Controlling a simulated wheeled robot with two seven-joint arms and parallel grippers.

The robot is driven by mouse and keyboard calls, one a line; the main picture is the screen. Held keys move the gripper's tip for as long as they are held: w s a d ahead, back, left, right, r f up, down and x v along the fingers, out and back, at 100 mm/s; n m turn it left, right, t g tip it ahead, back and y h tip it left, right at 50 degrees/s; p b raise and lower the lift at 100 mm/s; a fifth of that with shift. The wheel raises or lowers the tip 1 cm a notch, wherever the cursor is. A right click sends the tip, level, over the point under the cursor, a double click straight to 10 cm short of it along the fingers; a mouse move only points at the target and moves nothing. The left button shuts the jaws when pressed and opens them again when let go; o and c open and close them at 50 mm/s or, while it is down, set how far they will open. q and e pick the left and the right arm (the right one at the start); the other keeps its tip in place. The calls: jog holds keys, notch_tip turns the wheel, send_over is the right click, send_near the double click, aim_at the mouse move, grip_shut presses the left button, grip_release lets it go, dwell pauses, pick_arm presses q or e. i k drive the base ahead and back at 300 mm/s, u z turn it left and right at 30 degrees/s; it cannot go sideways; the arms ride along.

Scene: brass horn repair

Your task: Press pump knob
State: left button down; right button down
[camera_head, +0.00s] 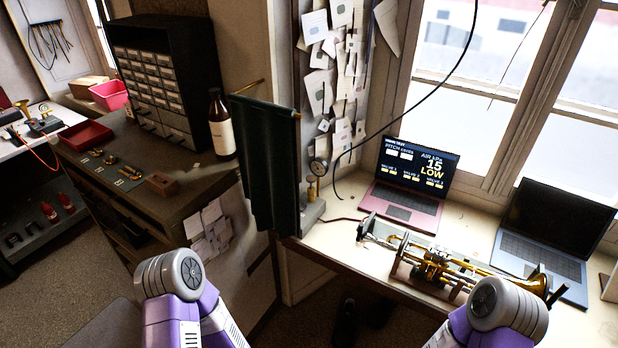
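A small pump with a round dial gauge (318,167) stands at the left end of the window bench, just right of a hanging dark green cloth. A brass-coloured part (311,190) shows below the gauge, above a grey base (312,212); which part is the knob is too small to tell. The cloth may hide part of the pump. A brass horn valve assembly (437,268) lies on the bench to the right. My two arms show only as purple and grey links at the bottom edge, apart from the pump. Neither gripper is in view.
The green cloth (268,160) hangs close beside the pump. A pink laptop (407,180) reads "AIR kPa 15 LOW". A dark laptop (550,235) stands at right. A brown bottle (220,125) and drawer cabinet (165,80) stand on the left bench. Bare bench (340,238) shows before the pump.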

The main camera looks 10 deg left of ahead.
aim_at(311, 179)
jog(key=z, duration=0.7)
jog(key=i, duration=0.5)
